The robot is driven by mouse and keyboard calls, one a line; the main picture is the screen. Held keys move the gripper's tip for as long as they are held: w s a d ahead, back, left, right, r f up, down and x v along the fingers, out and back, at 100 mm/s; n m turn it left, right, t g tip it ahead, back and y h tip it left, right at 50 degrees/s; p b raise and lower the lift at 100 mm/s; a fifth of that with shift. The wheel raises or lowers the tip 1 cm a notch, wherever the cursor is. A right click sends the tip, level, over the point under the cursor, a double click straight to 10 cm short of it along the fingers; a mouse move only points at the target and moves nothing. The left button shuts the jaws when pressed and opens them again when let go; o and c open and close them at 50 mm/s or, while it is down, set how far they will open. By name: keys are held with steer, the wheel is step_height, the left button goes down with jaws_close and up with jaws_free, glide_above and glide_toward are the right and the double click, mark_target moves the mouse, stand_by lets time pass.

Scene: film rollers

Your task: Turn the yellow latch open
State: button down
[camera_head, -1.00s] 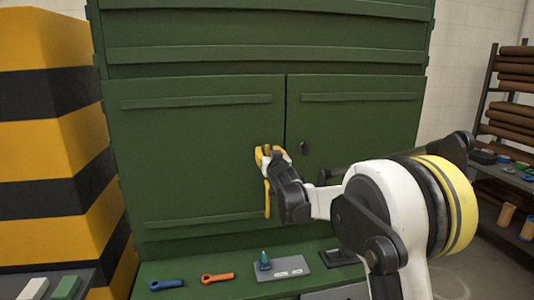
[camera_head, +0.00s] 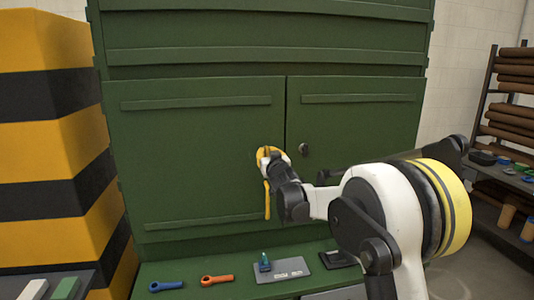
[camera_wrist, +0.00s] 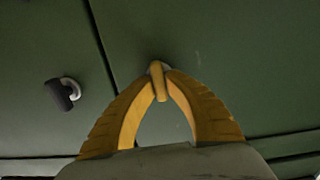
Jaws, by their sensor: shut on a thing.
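The yellow latch (camera_wrist: 158,82) is on the left door of the green cabinet, close to the seam between the two doors. In the wrist view it is a short yellow bar between my fingertips. My gripper (camera_wrist: 159,75) has two yellow ribbed fingers that arch together and are shut on the latch. In the head view my gripper (camera_head: 266,153) is against the left door (camera_head: 190,150), left of the seam. There the latch is hard to tell apart from the yellow fingers. A thin yellow strip hangs below the gripper; I cannot tell what it belongs to.
A dark knob (camera_head: 304,149) is on the right door (camera_head: 365,125); it also shows in the wrist view (camera_wrist: 60,94). On the ledge below lie a blue tool (camera_head: 166,286), an orange tool (camera_head: 217,280) and a grey plate (camera_head: 297,271). A yellow-black striped block (camera_head: 50,130) stands left.

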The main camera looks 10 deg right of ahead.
steer(key=n, duration=0.4)
steer(key=shift+a+n, duration=0.1)
steer(key=shift+n, duration=0.2)
steer(key=n, duration=0.3)
steer(key=shift+a+n+p, duration=0.1)
steer(key=shift+n+p, duration=0.2)
steer(key=n, duration=0.4)
steer(key=shift+f, duration=0.1)
steer(key=shift+f+n, duration=0.1)
steer(key=shift+n, duration=2)
steer(key=c, duration=1.4)
jaws_free()
